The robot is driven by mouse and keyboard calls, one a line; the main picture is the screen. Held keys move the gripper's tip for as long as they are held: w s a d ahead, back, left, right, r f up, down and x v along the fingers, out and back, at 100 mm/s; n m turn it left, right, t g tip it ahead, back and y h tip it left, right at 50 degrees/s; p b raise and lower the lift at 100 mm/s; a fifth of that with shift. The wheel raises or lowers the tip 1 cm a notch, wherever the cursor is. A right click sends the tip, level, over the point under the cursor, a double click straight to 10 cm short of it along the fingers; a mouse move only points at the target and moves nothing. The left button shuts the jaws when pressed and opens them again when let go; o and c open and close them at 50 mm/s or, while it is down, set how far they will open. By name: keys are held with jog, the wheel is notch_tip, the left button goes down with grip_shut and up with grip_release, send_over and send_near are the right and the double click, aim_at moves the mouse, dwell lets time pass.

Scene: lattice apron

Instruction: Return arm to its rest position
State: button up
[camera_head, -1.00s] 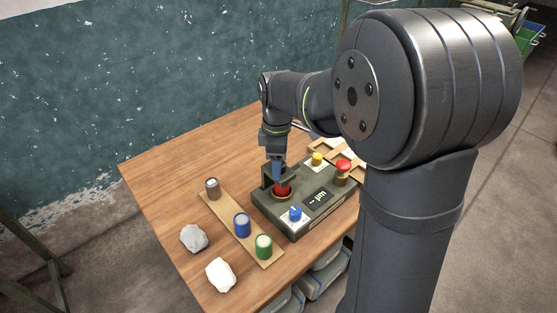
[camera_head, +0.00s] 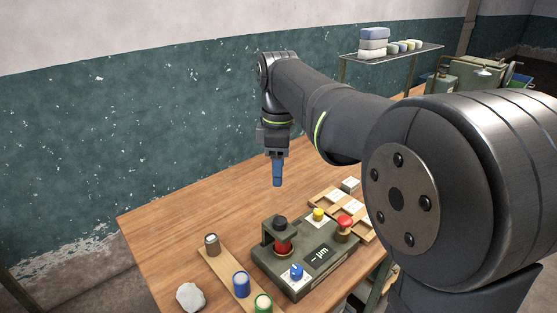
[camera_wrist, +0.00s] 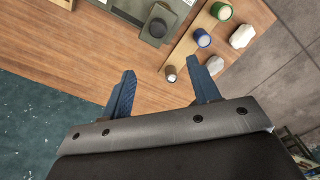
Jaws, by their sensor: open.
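My gripper (camera_head: 277,178) hangs fingers down above the wooden table, behind the dark green device. In the wrist view its two blue fingers (camera_wrist: 161,92) stand apart with nothing between them. My arm is raised and reaches back over the table's far side. The device (camera_head: 305,258) sits on the table with a small display, a red cylinder under a black cap at its left, a blue knob, a yellow knob and a red knob. The device also shows in part at the top of the wrist view (camera_wrist: 132,12).
A pale rock (camera_head: 190,297) lies farther left. A wooden rack (camera_head: 335,204) lies behind the device. The green wall (camera_head: 130,140) rises beyond the table. The table's back left is clear.

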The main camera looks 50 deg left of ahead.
aim_at(280, 220)
jog(key=shift+r, duration=0.65)
jog(key=shift+f, duration=0.1)
notch_tip(280, 220, down, 17)
jog(key=shift+f, duration=0.1)
jog(key=shift+w, duration=0.3)
dwell(0.4)
